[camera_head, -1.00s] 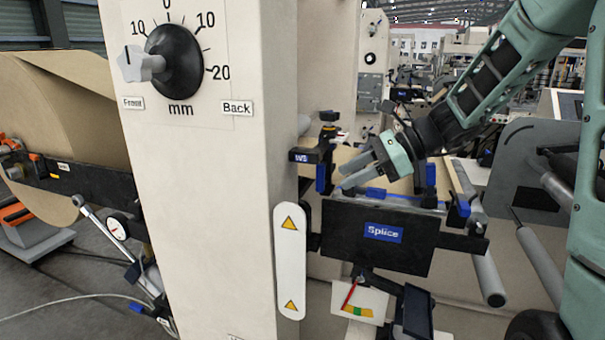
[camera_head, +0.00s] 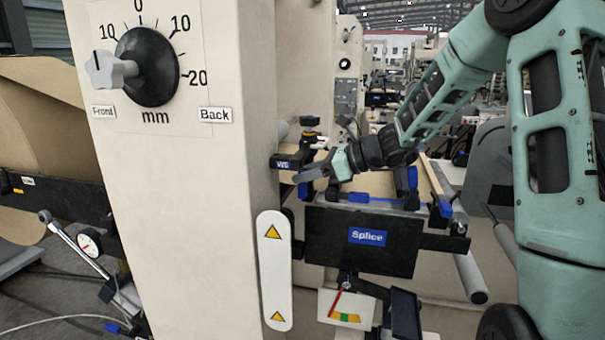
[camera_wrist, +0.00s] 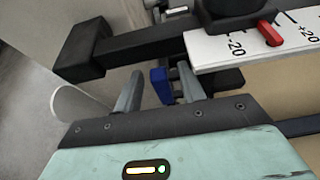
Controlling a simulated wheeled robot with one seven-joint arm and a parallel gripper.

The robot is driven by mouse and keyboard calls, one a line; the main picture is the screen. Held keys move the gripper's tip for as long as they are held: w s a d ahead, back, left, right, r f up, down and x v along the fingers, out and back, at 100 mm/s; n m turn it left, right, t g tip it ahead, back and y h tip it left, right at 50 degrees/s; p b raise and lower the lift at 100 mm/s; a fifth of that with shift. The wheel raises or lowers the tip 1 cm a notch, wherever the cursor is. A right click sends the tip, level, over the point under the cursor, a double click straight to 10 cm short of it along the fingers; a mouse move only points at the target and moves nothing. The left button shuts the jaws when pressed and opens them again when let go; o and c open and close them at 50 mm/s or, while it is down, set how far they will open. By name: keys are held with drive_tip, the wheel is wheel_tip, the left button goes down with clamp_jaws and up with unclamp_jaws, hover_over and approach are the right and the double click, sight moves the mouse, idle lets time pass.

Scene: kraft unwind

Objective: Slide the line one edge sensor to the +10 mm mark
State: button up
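The edge sensor (camera_head: 291,160) is a black body with a black knob on top and a blue part below, at the left end of the splice unit in the head view. In the wrist view its black knob (camera_wrist: 235,8) and red pointer (camera_wrist: 270,35) are at a white scale (camera_wrist: 225,48). Contact cannot be told. The gripper also shows in the head view (camera_head: 308,174).
A cream column (camera_head: 200,190) with a Front/Back mm dial (camera_head: 147,67) stands left of the sensor. The black Splice panel (camera_head: 340,240) is below my gripper. In the wrist view a black bar (camera_wrist: 140,45) crosses beyond the fingers.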

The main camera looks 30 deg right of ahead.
drive_tip(key=shift+w+a+f, duration=0.25)
drive_tip(key=shift+w+a, duration=0.15)
drive_tip(key=shift+w, duration=0.05)
clamp_jaws()
drive_tip(key=shift+w+d, duration=0.4)
unclamp_jaws()
drive_tip(key=v, duration=1.7)
drive_tip(key=shift+s+b, duration=0.2)
drive_tip(key=shift+b, duration=0.25)
drive_tip(key=shift+d+r, duration=0.1)
drive_tip(key=shift+r, duration=0.05)
